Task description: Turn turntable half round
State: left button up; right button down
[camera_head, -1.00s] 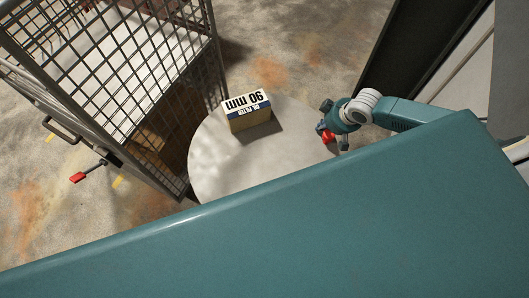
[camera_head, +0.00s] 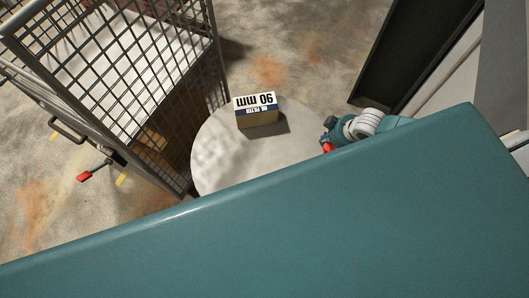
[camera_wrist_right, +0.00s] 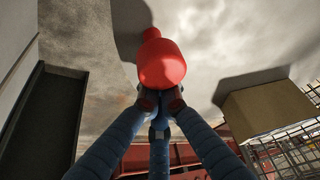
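The turntable (camera_head: 215,165) is a round pale grey disc in the middle of the head view; the teal surface covers its near part. A box marked 90 mm (camera_head: 257,118) stands on it towards the far side, and shows in the right wrist view (camera_wrist_right: 268,108). A red knob (camera_wrist_right: 162,62) stands at the turntable's right rim. My right gripper (camera_head: 327,142) is at this knob, partly hidden by the teal edge. In the wrist view its fingertips (camera_wrist_right: 161,101) are closed around the knob's lower part. My left gripper is not in view.
A wire mesh cage (camera_head: 165,85) stands close to the turntable's left side. A red-ended handle (camera_head: 85,177) sticks out from its lower part. A dark panel (camera_head: 400,55) stands at the right. Stained floor (camera_head: 290,40) is open beyond the turntable.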

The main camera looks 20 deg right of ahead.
aim_at(327, 147)
jog(key=shift+s+r, duration=0.1)
jog(key=shift+s, duration=0.3)
jog(key=shift+s+a+p, duration=0.2)
jog(key=shift+s+p, duration=0.35)
jog(key=shift+p, duration=0.15)
jog(key=shift+s+a+p, duration=0.3)
jog(key=shift+s+p, duration=0.4)
jog(key=shift+s+a+f+p, duration=0.2)
jog(key=shift+s+p, duration=0.2)
jog(key=shift+s, duration=0.1)
jog(key=shift+s+f, duration=0.1)
